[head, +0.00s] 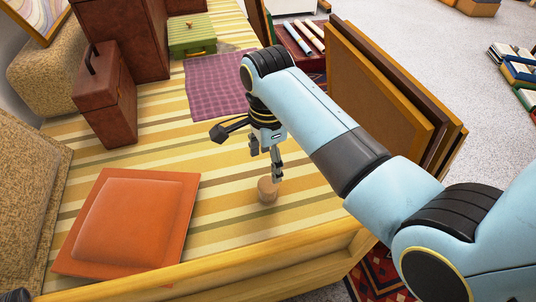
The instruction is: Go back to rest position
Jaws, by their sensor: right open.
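My right arm reaches in from the right edge of the head view. Its gripper (276,176) points down over the striped cloth (225,225) and is open. A small round wooden piece (267,191) stands on the cloth right by the fingertips. I cannot tell whether the fingers touch it. My left gripper does not show.
An orange cushion (130,217) lies at the left front, behind a wooden rail (215,268). A brown case (103,95), a purple checked cloth (215,85) and a green case (191,37) lie further back. Framed panels (375,90) lean behind my right arm.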

